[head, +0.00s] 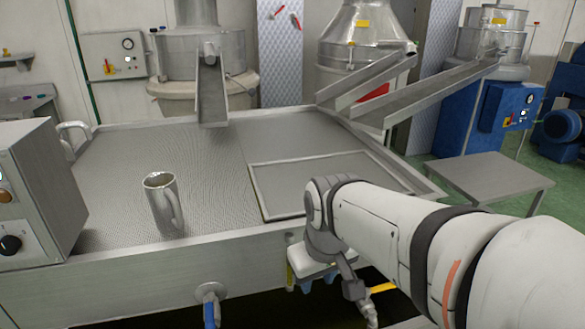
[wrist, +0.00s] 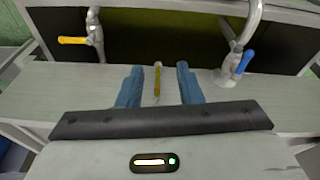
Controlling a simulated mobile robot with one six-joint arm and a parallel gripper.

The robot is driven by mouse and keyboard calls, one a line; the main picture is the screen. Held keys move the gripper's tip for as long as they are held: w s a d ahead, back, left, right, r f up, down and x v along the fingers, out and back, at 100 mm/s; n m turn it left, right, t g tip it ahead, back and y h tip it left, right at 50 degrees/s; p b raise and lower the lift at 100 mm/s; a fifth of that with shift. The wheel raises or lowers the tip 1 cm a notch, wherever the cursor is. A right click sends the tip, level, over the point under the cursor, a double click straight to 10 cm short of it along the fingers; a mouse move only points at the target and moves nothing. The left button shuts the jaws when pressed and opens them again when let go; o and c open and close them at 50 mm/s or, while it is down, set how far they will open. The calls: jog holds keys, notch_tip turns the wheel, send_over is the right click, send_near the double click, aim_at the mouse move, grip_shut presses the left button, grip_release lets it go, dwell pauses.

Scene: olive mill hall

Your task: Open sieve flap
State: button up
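The sieve flap appears to be the framed mesh panel (head: 285,172) in the right part of the large sieve table (head: 110,278). It lies flat, level with the mesh around it; my arm hides its front right corner. My gripper (head: 312,282) is below the table's front rim, in front of the front wall, apart from the flap. In the wrist view its two blue fingers (wrist: 158,88) stand apart. A thin yellow stick-like thing (wrist: 157,82) shows in the gap; I cannot tell whether it is between the fingers or behind them.
A metal mug (head: 160,205) stands on the mesh at the left, beside a control box (head: 45,190). A blue-handled tap (head: 209,311) and a yellow-handled tap (wrist: 78,40) are on the front. Metal chutes (head: 211,92) overhang the back edge. A low table (head: 487,177) stands right.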

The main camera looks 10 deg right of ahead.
jog(key=w+d+r+n+p, duration=0.1)
jog(key=w+d+r+n, duration=0.25)
jog(key=w, duration=0.45)
jog(key=w+d+r+n+p, duration=0.1)
jog(key=w+d+r+n, duration=0.3)
jog(key=w, duration=0.5)
jog(key=w+d+n, duration=0.8)
jog(key=w+n, duration=0.1)
jog(key=w, duration=0.3)
jog(key=p+x, duration=0.1)
jog(key=x, duration=0.7)
jog(key=shift+a, duration=0.1)
jog(key=shift+r, duration=0.1)
grip_shut()
